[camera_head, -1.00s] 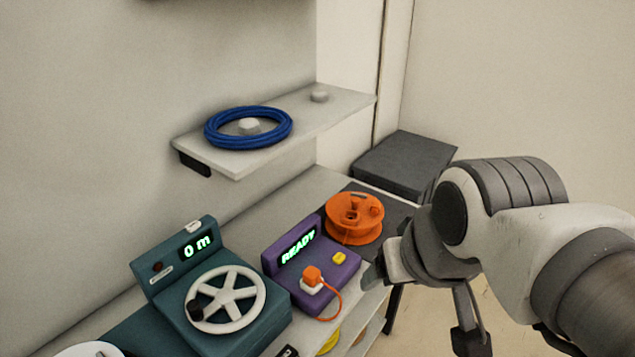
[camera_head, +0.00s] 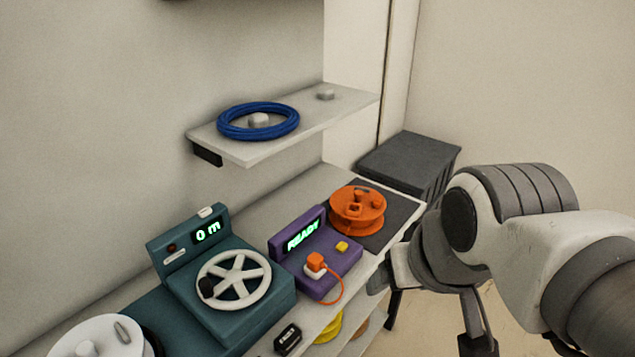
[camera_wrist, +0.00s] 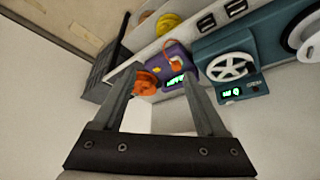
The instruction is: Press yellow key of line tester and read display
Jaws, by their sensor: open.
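The line tester (camera_head: 312,262) is a purple box on the bench, with a green display reading READY (camera_head: 304,238). Its yellow key (camera_head: 342,246) is on the top face, right of an orange plug (camera_head: 315,262) with an orange cord. In the wrist view the tester (camera_wrist: 177,66) appears turned over, beyond the fingers. My gripper (camera_wrist: 165,75) is open and empty in the wrist view, with free air between its fingers. In the head view my arm stands right of the bench, apart from the tester; the fingertips are hard to make out there.
An orange reel (camera_head: 357,212) sits on a dark mat behind the tester. A teal machine (camera_head: 222,285) with a white handwheel and a 0 m display stands left. A shelf (camera_head: 340,110) above holds a blue cable coil (camera_head: 258,121). A dark grey box (camera_head: 408,160) stands behind the bench end.

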